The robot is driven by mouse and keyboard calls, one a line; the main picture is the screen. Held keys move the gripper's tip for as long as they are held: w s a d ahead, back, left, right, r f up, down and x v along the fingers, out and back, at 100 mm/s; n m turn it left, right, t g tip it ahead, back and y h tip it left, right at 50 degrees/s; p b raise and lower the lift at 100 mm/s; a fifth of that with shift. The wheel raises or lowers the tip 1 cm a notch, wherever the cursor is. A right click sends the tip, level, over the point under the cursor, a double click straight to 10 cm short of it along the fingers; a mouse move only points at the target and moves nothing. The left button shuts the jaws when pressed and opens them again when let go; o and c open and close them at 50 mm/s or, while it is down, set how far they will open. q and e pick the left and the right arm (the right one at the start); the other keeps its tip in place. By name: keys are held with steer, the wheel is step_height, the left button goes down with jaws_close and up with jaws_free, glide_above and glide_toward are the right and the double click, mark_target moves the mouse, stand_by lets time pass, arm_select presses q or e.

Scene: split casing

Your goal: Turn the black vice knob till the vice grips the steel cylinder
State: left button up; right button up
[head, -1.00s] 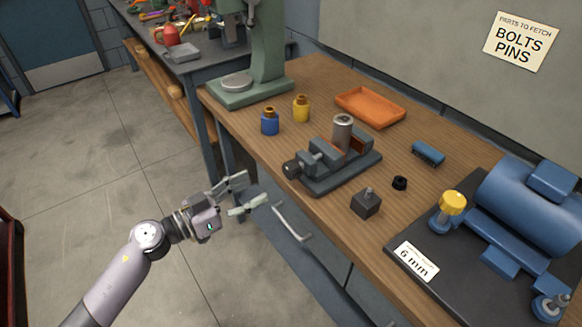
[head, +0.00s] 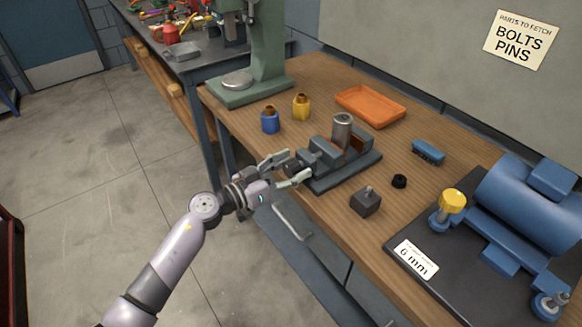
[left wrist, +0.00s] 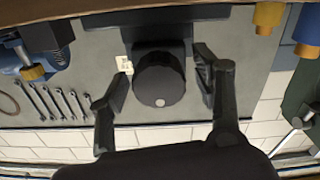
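The grey vice (head: 345,172) sits near the front edge of the wooden bench. The steel cylinder (head: 342,132) stands upright in it; I cannot tell whether the jaws touch it. The black vice knob (head: 291,168) is at the vice's front left end, partly covered by my left gripper (head: 294,168). In the left wrist view the round knob (left wrist: 158,82) lies between the two fingers of my left gripper (left wrist: 160,76). These fingers are open, with a gap on both sides of the knob. My right gripper is not in view.
A blue bottle (head: 270,122) and a yellow bottle (head: 301,107) stand behind the vice's left end. An orange tray (head: 370,107) lies behind. A drawer handle (head: 292,222) sticks out below.

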arm_select(q)
steer(key=c, duration=1.2)
steer(key=shift+o, duration=0.2)
